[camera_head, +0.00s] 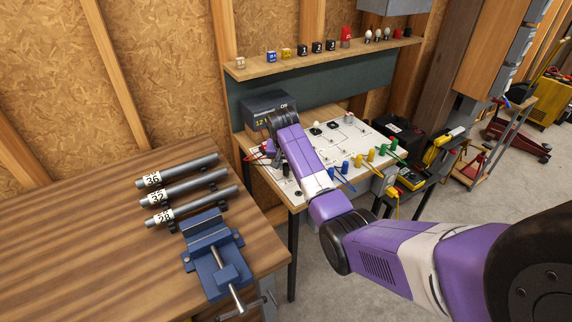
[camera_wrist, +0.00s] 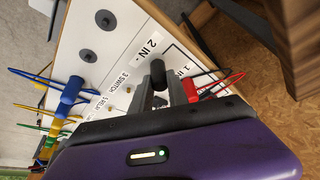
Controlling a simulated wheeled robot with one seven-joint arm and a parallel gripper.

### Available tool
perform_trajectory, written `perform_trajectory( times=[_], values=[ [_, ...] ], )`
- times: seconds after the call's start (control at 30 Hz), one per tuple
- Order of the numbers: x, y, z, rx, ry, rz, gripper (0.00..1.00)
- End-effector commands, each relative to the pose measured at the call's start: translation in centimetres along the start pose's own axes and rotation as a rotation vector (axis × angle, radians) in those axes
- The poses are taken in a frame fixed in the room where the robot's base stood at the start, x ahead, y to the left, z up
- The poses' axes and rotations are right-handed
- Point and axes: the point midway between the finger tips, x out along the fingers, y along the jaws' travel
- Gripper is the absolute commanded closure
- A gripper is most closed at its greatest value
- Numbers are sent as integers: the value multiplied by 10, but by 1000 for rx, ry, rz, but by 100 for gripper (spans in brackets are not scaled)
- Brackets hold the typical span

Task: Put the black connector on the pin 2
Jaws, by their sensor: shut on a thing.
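In the wrist view my gripper (camera_wrist: 158,88) is shut on the black connector (camera_wrist: 158,76), which stands between the two grey fingers. The connector is over the white board (camera_wrist: 112,55), close to the printed "2 IN -" label (camera_wrist: 147,47). Pin 2 itself is hidden behind the connector and fingers, so I cannot tell whether they touch. A red connector (camera_wrist: 190,88) with red wires is just right of the right finger, near the "1 IN" label. In the head view my arm reaches over the board (camera_head: 262,170), and the fingers cannot be made out.
Blue connectors (camera_wrist: 70,92) with blue wires stand at the board's left in the wrist view. The 12 V power supply (camera_head: 266,106) is behind my wrist in the head view. A blue vise (camera_head: 213,255) and steel bars (camera_head: 183,190) occupy the left bench.

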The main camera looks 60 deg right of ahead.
Motion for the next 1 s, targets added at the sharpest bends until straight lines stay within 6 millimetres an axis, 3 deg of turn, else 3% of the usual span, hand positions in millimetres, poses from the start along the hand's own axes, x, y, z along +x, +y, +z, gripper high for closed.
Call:
perform_trajectory(
  times=[0.77, 0.8, 0.9, 1.0],
  values=[
    [11, 0, 5, -1, 0, 0, 100],
    [11, 0, 5, 0, 0, 0, 78],
    [11, 0, 5, 0, 0, 0, 58],
    [11, 0, 5, 0, 0, 0, 55]
  ],
)
